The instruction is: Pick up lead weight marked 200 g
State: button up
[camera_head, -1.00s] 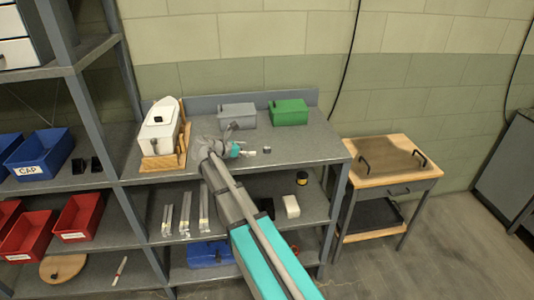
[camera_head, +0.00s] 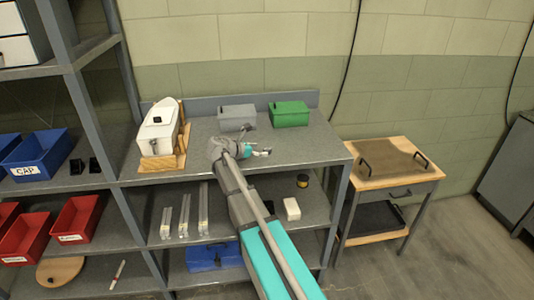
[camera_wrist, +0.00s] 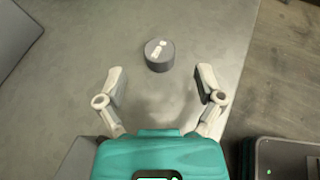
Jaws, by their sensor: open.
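A short grey cylinder, the lead weight (camera_wrist: 159,56), stands upright on the grey shelf top in the wrist view. It has a white marking on top that is too small to read. My gripper (camera_wrist: 160,82) is open and empty, with its two pale fingers spread either side of the line to the weight. The weight is just beyond the fingertips and roughly centred between them, untouched. In the head view my gripper (camera_head: 264,151) is low over the right half of the shelf top, and the weight cannot be clearly told apart from the fingers there.
A grey box (camera_head: 236,117) and a green box (camera_head: 289,113) stand at the back of the shelf top. A white boat-like hull (camera_head: 158,130) on a wooden stand is at left. The shelf's right edge lies near the weight. A wooden-topped table (camera_head: 392,165) stands beyond it.

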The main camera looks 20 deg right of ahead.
aim_at(265, 150)
jog(key=shift+b+x, duration=0.5)
jog(key=shift+x, duration=1.15)
grip_shut()
